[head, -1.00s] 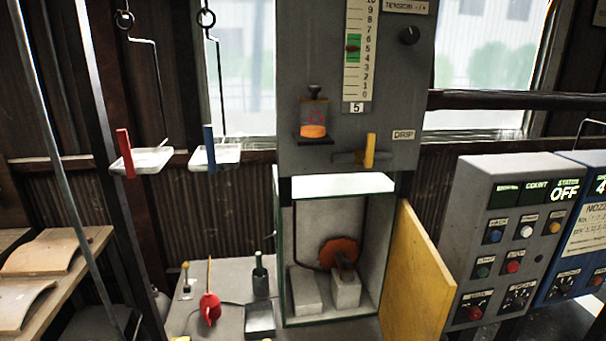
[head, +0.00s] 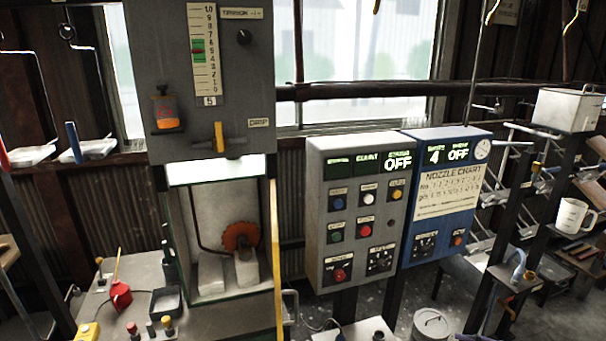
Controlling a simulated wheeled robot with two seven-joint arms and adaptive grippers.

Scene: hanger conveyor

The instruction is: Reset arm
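Neither of my grippers shows in the head view, and no part of either arm is visible, so I cannot see their pose or whether they hold anything. A grey panel (head: 150,60) with a tension scale (head: 204,50) and a yellow drip lever (head: 219,137) stands at the upper left. Below it is a glass-sided cabinet (head: 215,190) with an orange wheel (head: 240,237) inside. Its yellow door (head: 277,250) stands open and shows nearly edge-on.
A grey control box (head: 318,200) and a blue nozzle-chart box (head: 480,155) both read OFF. White trays (head: 90,149) hang at left. A bench (head: 215,322) holds a red oil can (head: 120,295). Racks, a white bin (head: 565,108) and a mug (head: 573,216) stand at right.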

